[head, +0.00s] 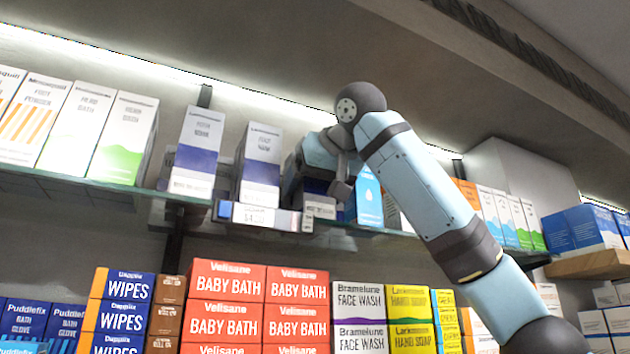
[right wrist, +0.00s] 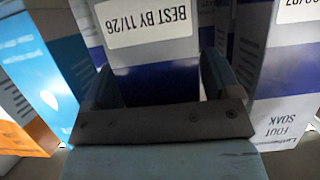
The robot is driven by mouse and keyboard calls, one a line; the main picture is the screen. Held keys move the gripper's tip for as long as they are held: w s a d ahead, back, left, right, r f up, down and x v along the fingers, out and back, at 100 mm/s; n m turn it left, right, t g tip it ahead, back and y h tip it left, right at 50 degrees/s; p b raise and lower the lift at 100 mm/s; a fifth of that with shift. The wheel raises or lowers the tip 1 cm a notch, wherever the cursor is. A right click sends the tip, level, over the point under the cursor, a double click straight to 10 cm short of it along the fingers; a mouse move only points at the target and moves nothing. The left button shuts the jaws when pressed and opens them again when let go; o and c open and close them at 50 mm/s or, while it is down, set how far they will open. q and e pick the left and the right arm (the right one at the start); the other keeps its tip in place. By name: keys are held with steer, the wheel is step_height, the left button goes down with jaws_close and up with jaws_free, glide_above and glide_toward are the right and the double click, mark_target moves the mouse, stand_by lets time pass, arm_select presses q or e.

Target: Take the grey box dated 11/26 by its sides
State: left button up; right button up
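The grey box dated 11/26 (right wrist: 150,50) stands straight in front of my right gripper in the right wrist view. It is grey-white with a dark blue band, and its label "BEST BY 11/26" appears upside down. My right gripper (right wrist: 160,85) has one finger on each side of the box, close to its side faces. I cannot tell if the fingers touch it. In the head view my right gripper (head: 315,172) reaches onto the upper shelf and hides most of this box, whose lower part (head: 320,207) shows below it. My left gripper is not in view.
Similar grey and blue boxes (head: 196,150) (head: 260,168) stand to the left on the glass shelf (head: 170,196). A light blue box (head: 369,197) stands close on the right, also in the wrist view (right wrist: 45,60). Another dated box (right wrist: 285,80) is near the right finger.

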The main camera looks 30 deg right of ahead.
steer(key=c, duration=0.7)
steer(key=shift+r, duration=0.1)
steer(key=shift+c, duration=0.2)
